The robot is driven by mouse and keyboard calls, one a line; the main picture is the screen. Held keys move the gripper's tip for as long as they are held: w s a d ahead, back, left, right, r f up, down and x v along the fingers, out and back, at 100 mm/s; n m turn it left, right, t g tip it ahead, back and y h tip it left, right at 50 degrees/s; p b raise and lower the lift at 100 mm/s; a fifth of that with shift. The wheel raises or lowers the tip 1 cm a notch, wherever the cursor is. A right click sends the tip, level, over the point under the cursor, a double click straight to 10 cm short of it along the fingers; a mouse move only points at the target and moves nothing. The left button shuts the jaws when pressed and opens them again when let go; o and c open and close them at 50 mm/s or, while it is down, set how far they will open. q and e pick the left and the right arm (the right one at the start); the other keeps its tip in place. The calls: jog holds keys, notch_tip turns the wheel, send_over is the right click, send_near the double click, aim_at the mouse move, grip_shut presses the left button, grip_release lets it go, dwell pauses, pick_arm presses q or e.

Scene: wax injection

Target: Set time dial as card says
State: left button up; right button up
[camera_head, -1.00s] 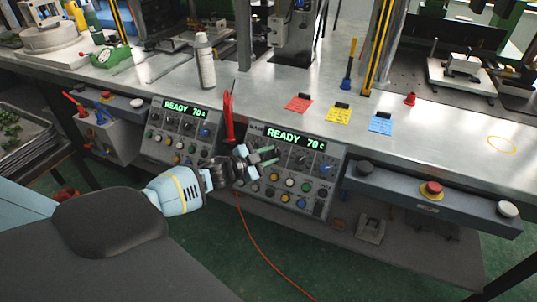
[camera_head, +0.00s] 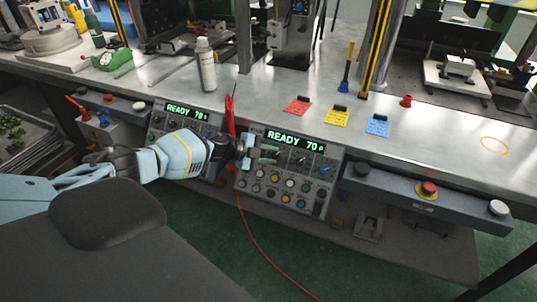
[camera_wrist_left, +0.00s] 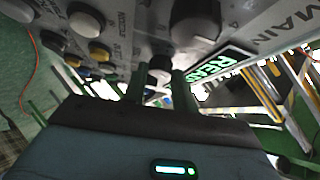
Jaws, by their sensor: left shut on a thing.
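My left gripper (camera_head: 265,154) is at the upper left of the right control panel (camera_head: 301,202), below its green display (camera_head: 296,141) reading READY 70. In the left wrist view its two fingers are closed around a small dark dial (camera_wrist_left: 160,64). The dial's label and pointer setting cannot be read. More dials sit to the right in that row, including a blue one (camera_head: 324,169). My right gripper is not in view.
A second panel, with its own display (camera_head: 186,111), is left of mine and partly hidden by my arm. A red tool (camera_head: 230,116) with a red cable stands between the panels. A bar with a red stop button (camera_head: 428,188) is at the right. A white bottle (camera_head: 206,66) stands behind.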

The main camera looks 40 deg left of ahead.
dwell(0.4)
pick_arm(q)
jog(key=o, duration=0.8)
jog(key=shift+o, duration=0.8)
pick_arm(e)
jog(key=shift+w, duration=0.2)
pick_arm(q)
jog(key=shift+s+a+r, duration=0.15)
jog(key=shift+s, duration=0.05)
jog(key=p+v, duration=0.1)
jog(key=v, duration=0.6)
jog(key=shift+p, duration=0.3)
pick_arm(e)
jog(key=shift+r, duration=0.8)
pick_arm(q)
jog(key=shift+s, duration=0.1)
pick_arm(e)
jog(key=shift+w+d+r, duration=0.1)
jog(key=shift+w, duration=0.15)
